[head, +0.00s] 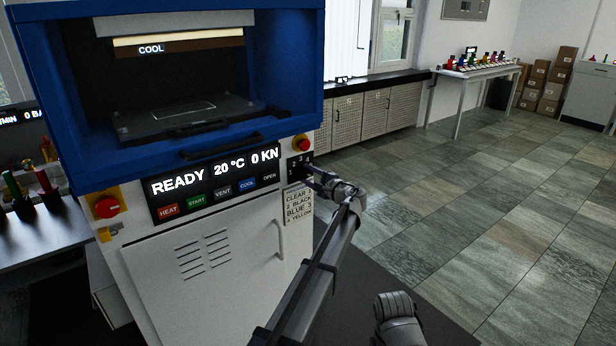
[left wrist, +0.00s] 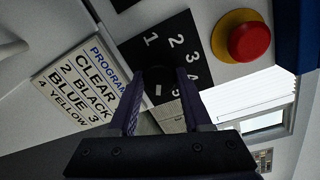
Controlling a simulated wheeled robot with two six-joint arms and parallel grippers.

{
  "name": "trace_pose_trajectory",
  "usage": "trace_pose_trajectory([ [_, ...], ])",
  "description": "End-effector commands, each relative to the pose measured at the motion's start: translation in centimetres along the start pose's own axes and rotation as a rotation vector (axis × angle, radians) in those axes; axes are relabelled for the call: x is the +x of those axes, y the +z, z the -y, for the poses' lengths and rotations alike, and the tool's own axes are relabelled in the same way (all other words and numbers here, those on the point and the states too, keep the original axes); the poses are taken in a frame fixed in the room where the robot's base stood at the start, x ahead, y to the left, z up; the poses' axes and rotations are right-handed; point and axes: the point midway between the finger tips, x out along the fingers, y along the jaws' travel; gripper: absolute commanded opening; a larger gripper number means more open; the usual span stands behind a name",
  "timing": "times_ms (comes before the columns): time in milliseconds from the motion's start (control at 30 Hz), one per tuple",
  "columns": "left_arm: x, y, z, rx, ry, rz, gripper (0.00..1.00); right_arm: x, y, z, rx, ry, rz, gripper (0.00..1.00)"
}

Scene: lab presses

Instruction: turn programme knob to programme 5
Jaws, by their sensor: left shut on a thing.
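The programme knob (left wrist: 160,84) is dark and sits on a black dial plate (left wrist: 188,38) with white numbers, 1 to 4 clearly legible and a 5 close to the fingers. My left gripper (left wrist: 160,100) is shut on the knob, one finger on each side of it. A small white mark shows between the fingers; which number the knob points to I cannot tell. In the head view, my left gripper (head: 312,173) reaches the dial plate (head: 298,163) on the press front and hides most of the knob.
A red emergency button (left wrist: 249,41) on a yellow base sits close beside the dial. A programme card (left wrist: 78,88) is below it in the head view. The press (head: 200,250) has a display reading READY, 20 °C, 0 KN. The floor to the right is clear.

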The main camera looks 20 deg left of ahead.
Motion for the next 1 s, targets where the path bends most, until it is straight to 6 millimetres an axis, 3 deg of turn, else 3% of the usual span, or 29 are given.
trace_pose_trajectory([
  [500, -0.1, -0.15, -0.16, 0.458, -0.001, 0.029, 0.0, 0.57, -0.03, 0.05, 0.0, 0.0, 0.0, 0.0],
  [1000, -0.12, -0.12, -0.17, 0.692, -0.003, 0.045, 0.0, 0.85, -0.05, 0.08, 0.0, 0.0, 0.0, 0.0],
])
